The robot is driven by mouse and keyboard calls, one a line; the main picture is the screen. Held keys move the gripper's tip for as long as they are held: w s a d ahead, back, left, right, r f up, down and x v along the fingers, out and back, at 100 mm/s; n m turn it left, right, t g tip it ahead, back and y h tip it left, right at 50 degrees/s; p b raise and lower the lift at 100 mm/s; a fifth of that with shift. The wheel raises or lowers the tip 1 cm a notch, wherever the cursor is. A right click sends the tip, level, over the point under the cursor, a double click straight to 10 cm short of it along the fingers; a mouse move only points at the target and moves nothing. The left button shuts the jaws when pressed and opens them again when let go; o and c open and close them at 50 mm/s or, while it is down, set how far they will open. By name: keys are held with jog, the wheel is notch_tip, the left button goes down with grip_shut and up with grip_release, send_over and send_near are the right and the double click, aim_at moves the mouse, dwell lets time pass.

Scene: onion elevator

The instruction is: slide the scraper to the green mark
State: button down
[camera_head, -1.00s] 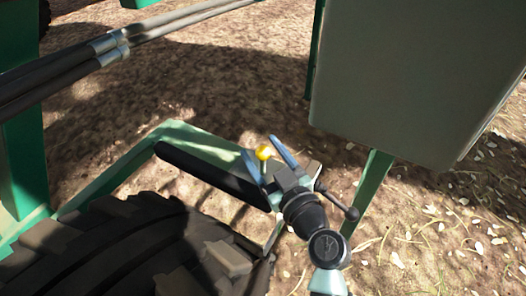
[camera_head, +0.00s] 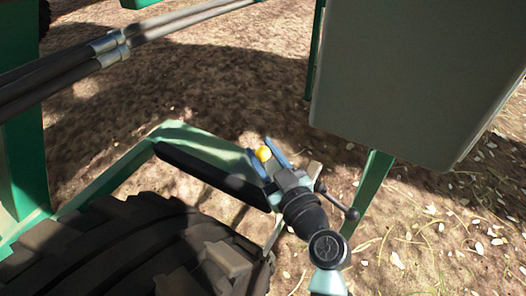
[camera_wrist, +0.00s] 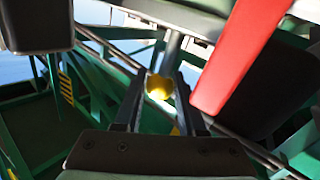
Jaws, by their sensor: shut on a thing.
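My gripper is shut on the knob. I cannot tell for certain which part is the scraper, and no green mark stands out from the green frame.
A large black tyre (camera_head: 130,245) stands at lower left beside a green frame with a black bar (camera_head: 205,175). A big grey-green box (camera_head: 420,75) hangs at upper right. A red bar (camera_wrist: 240,55) crosses the wrist view. Dark pipes (camera_head: 110,50) run at upper left.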

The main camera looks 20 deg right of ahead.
dwell(0.8)
jog(key=shift+s+a, duration=1.25)
jog(key=shift+a, duration=0.25)
jog(key=c, duration=0.5)
grip_release()
jog(key=s+d, duration=0.1)
jog(key=s, duration=1.1)
jog(key=shift+s+b, duration=0.3)
jog(key=shift+s, duration=0.1)
